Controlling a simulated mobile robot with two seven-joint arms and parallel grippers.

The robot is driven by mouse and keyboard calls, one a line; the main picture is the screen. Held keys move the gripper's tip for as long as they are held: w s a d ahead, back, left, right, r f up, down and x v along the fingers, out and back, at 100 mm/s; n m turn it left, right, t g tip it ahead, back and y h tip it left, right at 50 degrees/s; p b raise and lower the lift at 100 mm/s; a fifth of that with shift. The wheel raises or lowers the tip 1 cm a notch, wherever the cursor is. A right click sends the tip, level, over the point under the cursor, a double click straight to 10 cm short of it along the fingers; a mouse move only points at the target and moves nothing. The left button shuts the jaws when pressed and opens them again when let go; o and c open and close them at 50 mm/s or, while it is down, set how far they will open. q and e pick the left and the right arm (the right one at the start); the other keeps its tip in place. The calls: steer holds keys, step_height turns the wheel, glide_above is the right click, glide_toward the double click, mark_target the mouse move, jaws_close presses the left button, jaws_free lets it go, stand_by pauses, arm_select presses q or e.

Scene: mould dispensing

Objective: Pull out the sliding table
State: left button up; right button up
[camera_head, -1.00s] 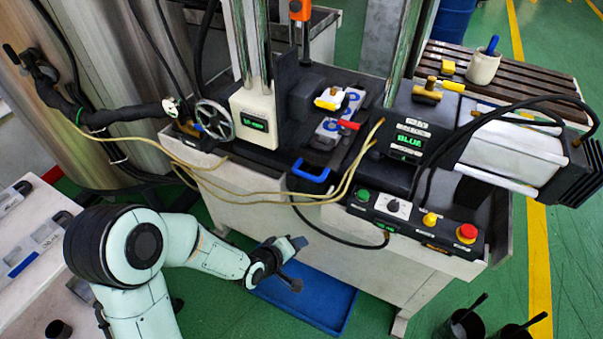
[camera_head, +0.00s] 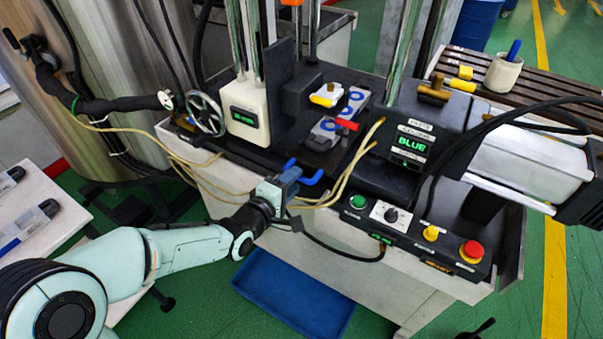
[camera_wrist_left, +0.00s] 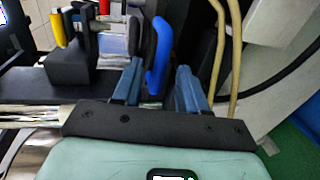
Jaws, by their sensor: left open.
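The sliding table's blue handle (camera_head: 308,176) sticks out at the front edge of the machine in the head view. In the left wrist view the blue handle (camera_wrist_left: 160,57) stands between the fingers. My left gripper (camera_head: 289,177) is at the handle, with its arm reaching in from the left. In the left wrist view the left gripper (camera_wrist_left: 158,88) is open, its two blue-grey fingers on either side of the handle. Whether a finger touches the handle cannot be told. The sliding table (camera_head: 316,142) carries a mould with white, blue and yellow parts. My right gripper is not in view.
Yellow hoses (camera_head: 350,168) hang close right of the gripper. A control panel (camera_head: 410,228) with coloured buttons is at the machine's front right. A blue tray (camera_head: 290,300) lies on the floor below. A white table (camera_head: 40,220) stands at the left.

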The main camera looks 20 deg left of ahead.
arm_select(q)
steer(key=x, duration=0.5)
jaws_close()
steer(key=shift+f, duration=0.1)
steer(key=shift+s, duration=0.1)
